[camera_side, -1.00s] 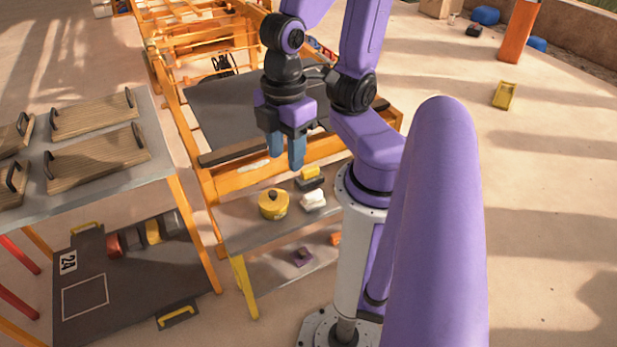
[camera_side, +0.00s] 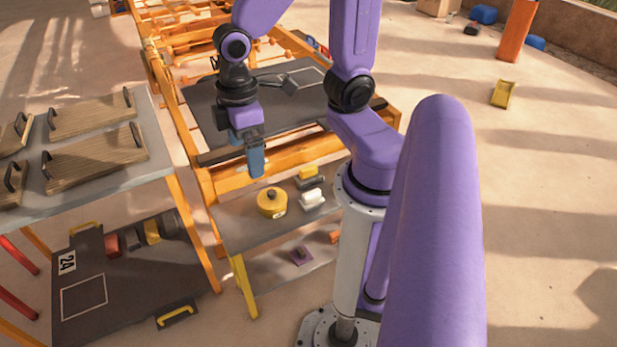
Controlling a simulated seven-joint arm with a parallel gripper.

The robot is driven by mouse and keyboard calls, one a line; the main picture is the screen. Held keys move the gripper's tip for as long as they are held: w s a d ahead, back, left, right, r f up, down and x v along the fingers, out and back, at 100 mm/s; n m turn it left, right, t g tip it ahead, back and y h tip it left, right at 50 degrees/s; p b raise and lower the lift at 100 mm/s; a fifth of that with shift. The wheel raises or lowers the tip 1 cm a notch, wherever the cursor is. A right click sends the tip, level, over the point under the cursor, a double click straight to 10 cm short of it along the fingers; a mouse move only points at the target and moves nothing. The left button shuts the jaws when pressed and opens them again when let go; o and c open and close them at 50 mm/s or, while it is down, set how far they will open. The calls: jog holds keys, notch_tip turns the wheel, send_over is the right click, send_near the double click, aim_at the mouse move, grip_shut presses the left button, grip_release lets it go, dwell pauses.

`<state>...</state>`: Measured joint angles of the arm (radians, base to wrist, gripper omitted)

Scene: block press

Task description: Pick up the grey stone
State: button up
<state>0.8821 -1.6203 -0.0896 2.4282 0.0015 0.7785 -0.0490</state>
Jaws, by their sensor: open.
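A small grey block (camera_side: 170,223), possibly the grey stone, lies in a row with a red block (camera_side: 111,245) and a yellow block (camera_side: 152,231) on a dark board at lower left. Another grey piece (camera_side: 289,84) lies on the dark panel at the back; I cannot tell from its shape whether it is a stone. My gripper (camera_side: 256,162) points down with blue fingers, open and empty, above the front orange rail. It is well to the right of the block row and apart from it. The fingers overlap in this view, so the gap between them is hidden.
A yellow round pot (camera_side: 271,203) and a white-topped brush-like item (camera_side: 312,197) stand on the shelf below my gripper. A grey table (camera_side: 95,195) with handled wooden boards (camera_side: 95,160) overhangs near the lower-left dark board (camera_side: 130,290).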

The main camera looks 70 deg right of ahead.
jog(key=w+d+f+m, duration=0.5)
jog(key=w+d+f, duration=0.15)
jog(key=d, duration=0.35)
jog(key=w+d+f+m, duration=0.5)
jog(key=w+d, duration=0.2)
jog(key=d, duration=0.4)
jog(key=m, duration=0.8)
send_over(308, 167)
notch_tip(308, 167, down, 14)
notch_tip(308, 167, down, 17)
jog(key=shift+s+r, duration=0.1)
